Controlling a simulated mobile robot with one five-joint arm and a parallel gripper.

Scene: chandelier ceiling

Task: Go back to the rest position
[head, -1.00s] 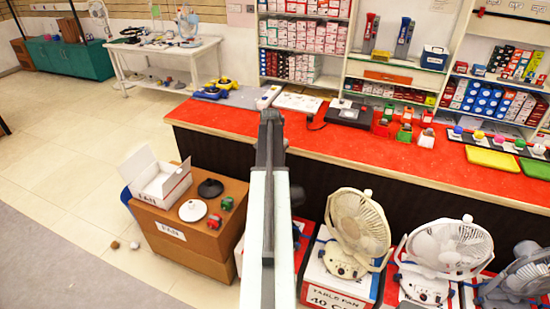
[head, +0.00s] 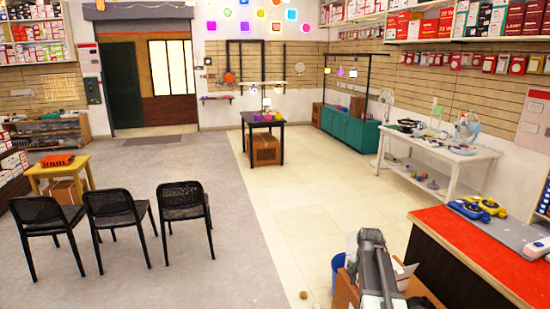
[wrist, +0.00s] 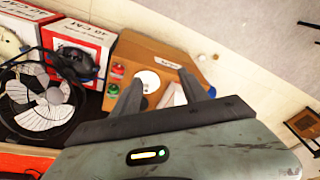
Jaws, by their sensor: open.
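My gripper (wrist: 162,88) is open, with its two dark fingers apart and nothing between them that it holds. In the wrist view it is above a brown cardboard box (wrist: 135,48). In the head view my arm rises from the lower right, in front of the box by the red counter. The fingers cannot be made out there.
A red-topped counter (head: 480,238) stands right of my arm, with a white table (head: 440,152) beyond it. Three black chairs (head: 115,212) stand at left. A dark table (head: 262,124) is further back. The pale floor (head: 300,230) between is open. Fans (wrist: 40,95) show at left in the wrist view.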

